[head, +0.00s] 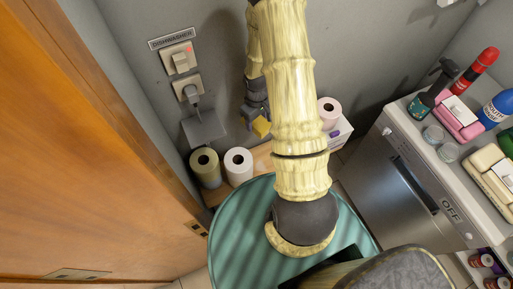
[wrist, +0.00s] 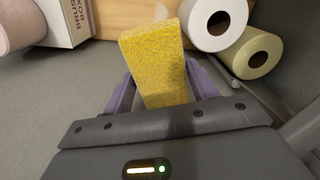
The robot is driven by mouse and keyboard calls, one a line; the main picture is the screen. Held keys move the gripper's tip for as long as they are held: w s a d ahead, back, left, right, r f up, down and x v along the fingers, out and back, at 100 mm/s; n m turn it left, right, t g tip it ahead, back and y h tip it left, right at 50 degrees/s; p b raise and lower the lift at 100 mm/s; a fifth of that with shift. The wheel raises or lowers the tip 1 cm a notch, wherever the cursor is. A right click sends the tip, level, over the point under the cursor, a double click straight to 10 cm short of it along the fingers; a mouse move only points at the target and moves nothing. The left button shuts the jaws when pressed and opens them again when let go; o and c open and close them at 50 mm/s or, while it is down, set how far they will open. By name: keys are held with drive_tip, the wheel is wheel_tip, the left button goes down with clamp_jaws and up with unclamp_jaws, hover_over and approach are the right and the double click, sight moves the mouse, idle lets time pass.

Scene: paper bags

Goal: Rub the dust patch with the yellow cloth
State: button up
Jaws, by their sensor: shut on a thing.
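The yellow cloth (wrist: 158,65) is a thick, block-like piece between the two purple fingers of my gripper (wrist: 163,88) in the wrist view. My gripper is shut on it, and it sticks out past the fingertips. In the head view the yellow cloth (head: 262,127) shows small beside my arm, with my gripper (head: 257,115) close to the back wall and above the wooden shelf. I cannot make out the dust patch for certain. A darker grey shape (head: 204,128) shows on the wall left of my gripper; I cannot tell what it is.
Paper rolls (head: 205,168) (head: 238,166) stand on a wooden shelf (head: 263,155) below my gripper. A pinkish roll (head: 328,112) and a white box (head: 340,135) are to the right. A wall plug (head: 190,92) is at left.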

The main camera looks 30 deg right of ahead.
drive_tip(key=shift+f, duration=0.2)
drive_tip(key=b, duration=2.1)
hover_over(257, 160)
wheel_tip(257, 160, down, 21)
drive_tip(key=shift+w, duration=0.1)
wheel_tip(257, 160, down, 6)
drive_tip(key=b, duration=0.5)
drive_tip(key=shift+b, duration=0.3)
drive_tip(key=shift+f+b, duration=0.6)
drive_tip(key=shift+f, duration=0.35)
